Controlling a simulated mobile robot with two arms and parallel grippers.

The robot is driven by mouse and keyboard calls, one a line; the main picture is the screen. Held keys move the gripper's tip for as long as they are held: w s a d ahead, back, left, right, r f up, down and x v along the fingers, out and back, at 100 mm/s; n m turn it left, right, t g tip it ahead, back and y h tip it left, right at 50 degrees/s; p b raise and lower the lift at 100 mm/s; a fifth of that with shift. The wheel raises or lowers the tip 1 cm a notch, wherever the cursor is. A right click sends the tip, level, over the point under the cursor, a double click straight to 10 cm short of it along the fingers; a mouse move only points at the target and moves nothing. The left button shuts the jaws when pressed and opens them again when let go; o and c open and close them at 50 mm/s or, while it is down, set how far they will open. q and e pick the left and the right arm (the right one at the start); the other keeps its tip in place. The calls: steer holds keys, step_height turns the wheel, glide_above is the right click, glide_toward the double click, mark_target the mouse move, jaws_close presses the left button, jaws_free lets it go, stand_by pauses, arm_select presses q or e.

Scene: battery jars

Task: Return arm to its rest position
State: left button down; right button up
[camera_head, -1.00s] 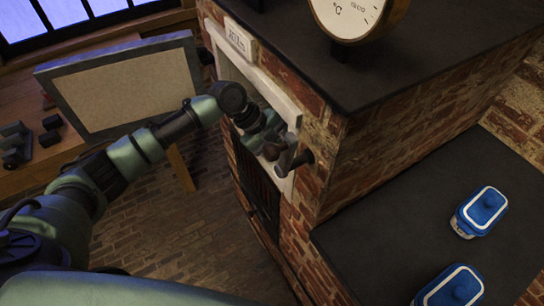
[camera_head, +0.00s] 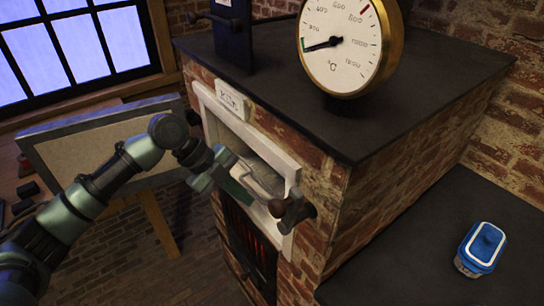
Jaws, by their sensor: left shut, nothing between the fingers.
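My left arm comes in from the left. Its gripper (camera_head: 236,180) is in front of the white-framed opening of the brick kiln (camera_head: 350,215), shut and empty. In the picture it lies up and left of the dark handle (camera_head: 292,212) at the frame's lower right corner. A gap shows between the gripper and the handle's knob. Whether the fingers touch the kiln front cannot be told. My right gripper is out of view.
A round gauge (camera_head: 342,45) and a dark blue box (camera_head: 232,35) stand on the kiln's dark top. A framed board (camera_head: 85,150) stands behind my arm at left.

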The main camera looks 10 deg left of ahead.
arm_select(q)
steer(key=s+d+f+n+t+y, duration=0.1)
steer(key=s+d+f+n, duration=0.3)
steer(key=s+f, duration=0.25)
steer(key=s+d+f+n+y, duration=0.1)
steer(key=s+d+f+n, duration=0.3)
steer(key=f, duration=0.3)
steer(key=s+a+f+n+t+y, duration=0.1)
steer(key=s+a+f+n+y, duration=0.15)
steer(key=s+a+n, duration=0.45)
steer(key=s+a+f+n+y, duration=0.1)
steer(key=s+a+n+y, duration=0.3)
steer(key=s+n, duration=0.45)
step_height(320, 180, down, 26)
steer(key=s+g+h, duration=0.1)
steer(key=s, duration=0.1)
steer(key=s+a+f, duration=0.1)
steer(key=s+f, duration=0.7)
steer(key=s+a+f+g, duration=0.1)
steer(key=s+a+f, duration=0.1)
steer(key=s+f, duration=0.6)
steer(key=shift+a+m, duration=0.25)
steer(key=shift+m, duration=0.2)
